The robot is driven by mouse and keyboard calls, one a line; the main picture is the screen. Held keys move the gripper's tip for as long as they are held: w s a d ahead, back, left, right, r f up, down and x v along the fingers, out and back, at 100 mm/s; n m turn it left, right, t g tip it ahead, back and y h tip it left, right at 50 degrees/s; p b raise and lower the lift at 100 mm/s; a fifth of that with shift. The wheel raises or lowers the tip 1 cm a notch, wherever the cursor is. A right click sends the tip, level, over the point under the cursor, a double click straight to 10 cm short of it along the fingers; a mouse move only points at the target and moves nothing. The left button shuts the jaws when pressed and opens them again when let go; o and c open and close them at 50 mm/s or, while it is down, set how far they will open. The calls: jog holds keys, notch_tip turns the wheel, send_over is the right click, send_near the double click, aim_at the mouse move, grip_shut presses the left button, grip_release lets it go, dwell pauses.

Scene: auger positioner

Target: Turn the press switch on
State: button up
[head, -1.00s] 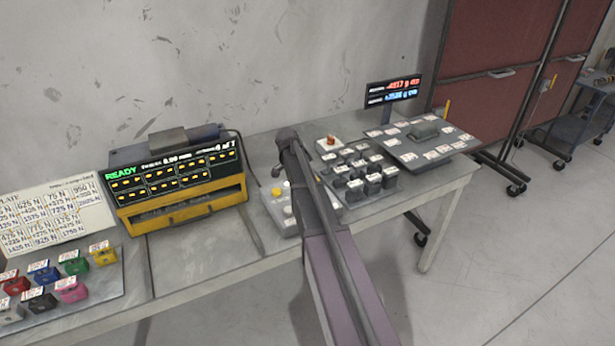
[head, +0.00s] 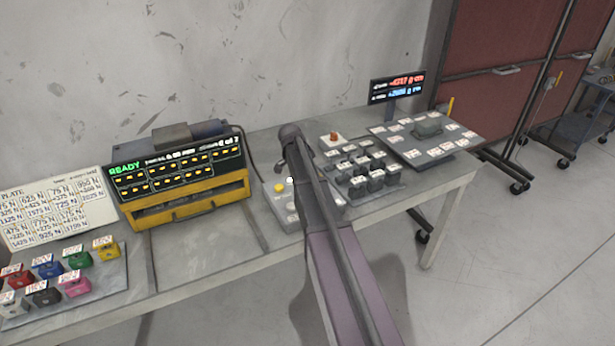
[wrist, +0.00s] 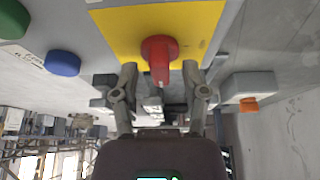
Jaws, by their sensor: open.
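A red switch knob (wrist: 160,55) stands on a yellow plate (wrist: 120,32) in the wrist view. No label there names it as the press switch. My gripper (wrist: 160,68) is open, with one finger on each side of the knob; I cannot tell whether they touch it. A blue button (wrist: 62,63) and a green button (wrist: 12,20) lie left of the plate. In the head view, part of a grey control panel (head: 276,202) with a yellow part (head: 279,188) shows beside my arm, which hides the rest; my gripper is hidden there.
A grey box with an orange switch (head: 334,136) stands at the back of the bench, near several small dark blocks (head: 375,182). A yellow-framed unit (head: 190,212) reading READY is left of my arm. A tilted plate (head: 400,135) and display (head: 397,88) are at right.

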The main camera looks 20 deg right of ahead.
jog(key=shift+n, duration=0.4)
jog(key=shift+s+n+t, duration=0.1)
jog(key=shift+n+t, duration=0.7)
jog(key=shift+n, duration=0.9)
jog(key=n, duration=0.2)
jog(key=n+t+y, duration=0.1)
jog(key=n, duration=0.1)
jog(key=shift+n+t, duration=0.3)
jog(key=shift+d+n+t+y, duration=0.15)
jog(key=shift+n+y, duration=0.25)
jog(key=shift+n, duration=0.7)
jog(key=shift+a+n+t+y, duration=0.1)
jog(key=shift+n+t+y, duration=0.25)
jog(key=shift+n, duration=0.75)
jog(key=shift+d+n+y, duration=0.1)
jog(key=shift+n+y, duration=0.85)
jog(key=shift+n, duration=1.35)
jog(key=shift+r, duration=0.25)
jog(key=p+v, duration=1.3)
jog(key=v, duration=0.1)
jog(key=s+a+f+g+b, duration=0.1)
jog(key=s+a+f+b, duration=0.1)
jog(key=s+a, duration=0.6)
jog(key=s+a+f+g+b, duration=0.2)
jog(key=s+a+f, duration=0.2)
jog(key=s+a, duration=0.5)
jog(key=shift+a+g, duration=0.3)
jog(key=shift+a, duration=1.55)
